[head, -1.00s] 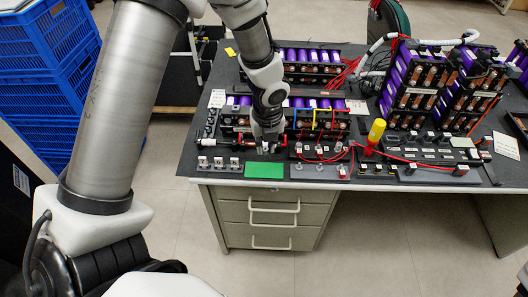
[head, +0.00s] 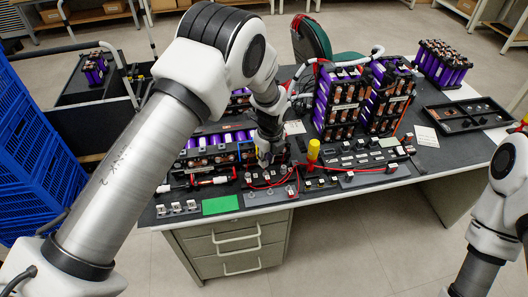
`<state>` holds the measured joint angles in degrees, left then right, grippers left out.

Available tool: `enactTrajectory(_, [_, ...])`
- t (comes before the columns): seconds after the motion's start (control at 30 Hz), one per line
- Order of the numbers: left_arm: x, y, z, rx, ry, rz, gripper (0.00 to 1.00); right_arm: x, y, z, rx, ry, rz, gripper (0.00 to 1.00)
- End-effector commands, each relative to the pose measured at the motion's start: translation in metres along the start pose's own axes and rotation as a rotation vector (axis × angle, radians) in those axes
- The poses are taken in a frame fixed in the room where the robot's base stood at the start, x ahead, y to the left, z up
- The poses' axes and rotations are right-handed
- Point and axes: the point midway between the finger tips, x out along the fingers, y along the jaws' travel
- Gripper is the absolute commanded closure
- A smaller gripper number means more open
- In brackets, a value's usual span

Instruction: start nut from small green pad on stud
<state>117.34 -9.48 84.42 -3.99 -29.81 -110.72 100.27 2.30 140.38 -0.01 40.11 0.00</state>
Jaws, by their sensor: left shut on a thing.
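The small green pad (head: 220,205) lies flat near the desk's front edge, and its top looks bare. My left gripper (head: 265,160) points down at the front of the purple-cell battery module, behind and to the right of the pad. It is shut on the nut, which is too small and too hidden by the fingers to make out. Below the gripper is a dark block with red wires (head: 268,179). I cannot tell which stud is under the gripper or whether the nut touches one. My right arm shows at the right edge, its gripper out of view.
A yellow-handled tool (head: 313,152) stands upright right of the gripper. Tall purple battery stacks (head: 340,105) rise behind it. A strip with small terminals (head: 177,209) lies left of the pad. A black tray (head: 468,115) sits at the right. Blue crates (head: 32,160) stand left of the desk.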

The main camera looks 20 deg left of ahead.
Motion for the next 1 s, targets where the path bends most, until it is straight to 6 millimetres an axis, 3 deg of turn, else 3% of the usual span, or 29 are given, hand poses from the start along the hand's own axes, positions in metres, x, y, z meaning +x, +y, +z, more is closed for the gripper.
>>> enactTrajectory(0.03, [0.016,0.0,-0.002,0.0,0.0,0.0,1.0,0.017,0.0,0.0,0.0,0.0,0.0,0.6])
enactTrajectory(0.13, [0.032,0.0,-0.004,0.0,0.0,0.0,1.0,0.034,0.0,0.0,0.0,0.0,0.0,0.6])
enactTrajectory(0.2, [0.022,0.0,-0.002,0.0,0.0,0.0,1.0,0.026,0.0,0.001,0.0,-0.002,0.0,0.6])
enactTrajectory(0.57, [0.019,0.002,-0.003,0.0,0.001,-0.003,1.0,0.014,0.0,0.0,0.0,0.0,0.0,0.6])
enactTrajectory(1.0, [0.021,0.002,-0.004,0.0,0.001,-0.005,1.0,0.013,0.0,0.0,0.0,0.0,0.0,0.6])
